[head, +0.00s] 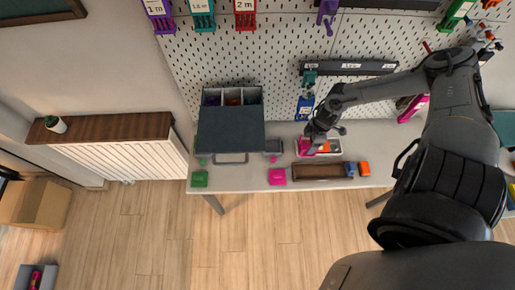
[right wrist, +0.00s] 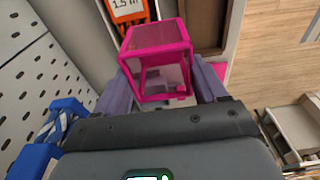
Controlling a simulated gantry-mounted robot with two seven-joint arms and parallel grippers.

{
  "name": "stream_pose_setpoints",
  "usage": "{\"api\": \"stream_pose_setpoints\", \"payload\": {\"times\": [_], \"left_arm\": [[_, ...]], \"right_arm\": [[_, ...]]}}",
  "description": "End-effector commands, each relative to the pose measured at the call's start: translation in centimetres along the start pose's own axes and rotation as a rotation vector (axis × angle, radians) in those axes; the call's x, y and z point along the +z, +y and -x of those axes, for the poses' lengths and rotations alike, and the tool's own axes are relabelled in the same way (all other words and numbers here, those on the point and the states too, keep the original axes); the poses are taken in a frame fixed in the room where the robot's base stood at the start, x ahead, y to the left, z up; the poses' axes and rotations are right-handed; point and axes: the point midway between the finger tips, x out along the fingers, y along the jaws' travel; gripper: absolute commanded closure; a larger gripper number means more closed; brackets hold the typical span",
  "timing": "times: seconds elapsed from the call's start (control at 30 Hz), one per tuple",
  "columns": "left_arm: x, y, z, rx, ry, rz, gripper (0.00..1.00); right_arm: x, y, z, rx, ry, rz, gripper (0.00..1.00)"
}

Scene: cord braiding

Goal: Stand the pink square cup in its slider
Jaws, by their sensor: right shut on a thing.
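The pink square cup (right wrist: 155,58) has a pink frame with see-through sides. In the right wrist view it sits between the two fingers of my right gripper (right wrist: 158,86), which is shut on it. In the head view my right gripper (head: 314,136) is over the pale tray at the back of the table, and the cup shows as a pink patch (head: 304,147) beside it. A pink square piece (head: 277,176) at the table's front edge looks like the pink slider, apart from the cup. My left gripper is not in view.
An orange labelled piece (right wrist: 127,10) lies close to the cup. A brown tray (head: 318,171) lies in front, with blue (head: 350,168) and orange (head: 364,168) pieces at its right. A grey drawer box (head: 231,130) stands left. A pegboard (head: 270,60) rises behind the table.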

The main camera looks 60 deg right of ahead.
Motion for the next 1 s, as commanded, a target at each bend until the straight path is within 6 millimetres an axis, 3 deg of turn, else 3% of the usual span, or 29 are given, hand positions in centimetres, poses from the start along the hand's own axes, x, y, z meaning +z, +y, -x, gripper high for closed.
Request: {"api": "stream_pose_setpoints", "payload": {"times": [0.17, 0.33, 1.0], "left_arm": [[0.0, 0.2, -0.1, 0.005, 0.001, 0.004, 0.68], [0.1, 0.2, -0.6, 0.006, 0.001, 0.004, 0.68], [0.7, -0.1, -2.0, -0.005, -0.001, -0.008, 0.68]], "right_arm": [[1.8, -1.2, -0.7, -0.003, -0.002, 0.002, 0.82], [1.1, -1.2, -1.2, 0.001, 0.005, -0.001, 0.82], [-11.5, 3.4, -2.6, 0.0, 0.007, -0.001, 0.82]]}}
